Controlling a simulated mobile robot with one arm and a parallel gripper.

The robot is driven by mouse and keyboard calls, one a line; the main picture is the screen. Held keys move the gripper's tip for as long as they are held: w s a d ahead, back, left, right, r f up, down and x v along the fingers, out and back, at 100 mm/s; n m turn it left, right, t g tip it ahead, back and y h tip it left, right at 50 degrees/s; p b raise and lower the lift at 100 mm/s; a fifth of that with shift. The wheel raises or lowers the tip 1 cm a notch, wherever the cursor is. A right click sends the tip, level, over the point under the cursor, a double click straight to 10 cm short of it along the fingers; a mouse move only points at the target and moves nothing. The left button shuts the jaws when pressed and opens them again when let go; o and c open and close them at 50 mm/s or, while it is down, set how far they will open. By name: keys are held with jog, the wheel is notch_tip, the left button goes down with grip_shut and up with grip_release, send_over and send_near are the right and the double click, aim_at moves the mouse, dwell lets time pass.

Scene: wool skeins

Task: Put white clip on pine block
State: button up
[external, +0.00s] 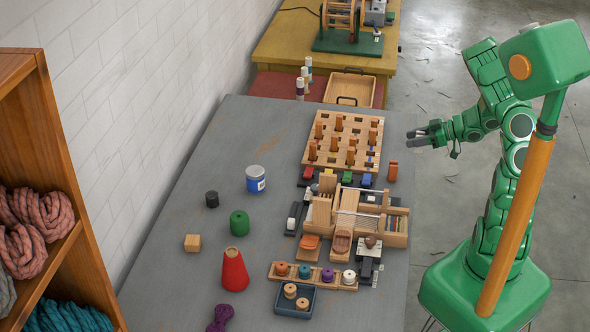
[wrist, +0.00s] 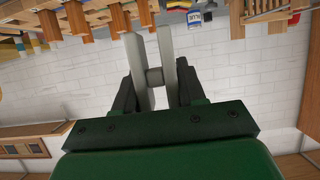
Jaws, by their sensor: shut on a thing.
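My gripper (external: 416,138) is raised in the air, right of the table's right edge and near the pegboard. In the wrist view my gripper (wrist: 153,74) has its two pale fingers closed on a small grey piece (wrist: 155,76). I cannot tell whether this piece is the white clip. A small pale wooden cube (external: 192,243), which looks like the pine block, sits on the left part of the table, far from my gripper. A small white item (external: 292,223) lies in a dark holder left of the wooden loom; I cannot tell what it is.
A pegboard (external: 322,150), a small loom (external: 350,213) and a spool rack (external: 312,282) fill the table's right side. A blue-labelled tin (external: 256,179), green spool (external: 239,223) and red cone (external: 234,270) stand near the cube. The table's left strip is mostly clear.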

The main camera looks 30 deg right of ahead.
jog(key=w+a+n+g+y, duration=0.1)
jog(key=w+a+n+g, duration=0.2)
jog(key=a, duration=0.7)
jog(key=w+a+n+g+y, duration=0.2)
jog(key=w+a, duration=0.2)
jog(key=a, duration=0.7)
jog(key=w+a+n+g+y, duration=0.1)
jog(key=w+a+n+g, duration=0.2)
jog(key=a, duration=0.7)
jog(key=s+a+r+n+g, duration=0.1)
jog(key=s+a+n+g, duration=0.15)
jog(key=a, duration=0.95)
jog(key=s+a+r+n+g+h, duration=0.1)
jog(key=s+a+g, duration=0.15)
jog(key=a, duration=0.95)
jog(key=s+a+r+n+g, duration=0.1)
jog(key=s+a+r+n, duration=0.15)
jog(key=a, duration=0.95)
jog(key=shift+m+g, duration=0.3)
jog(key=shift+g, duration=0.1)
jog(key=shift+w+a+f, duration=1.5)
jog(key=shift+f, duration=0.2)
jog(key=shift+w+a+f, duration=1.45)
jog(key=shift+a+f, duration=0.1)
jog(key=shift+f, duration=0.1)
jog(key=shift+w+a+f, duration=1.5)
jog(key=shift+f, duration=0.2)
jog(key=shift+f, duration=0.1)
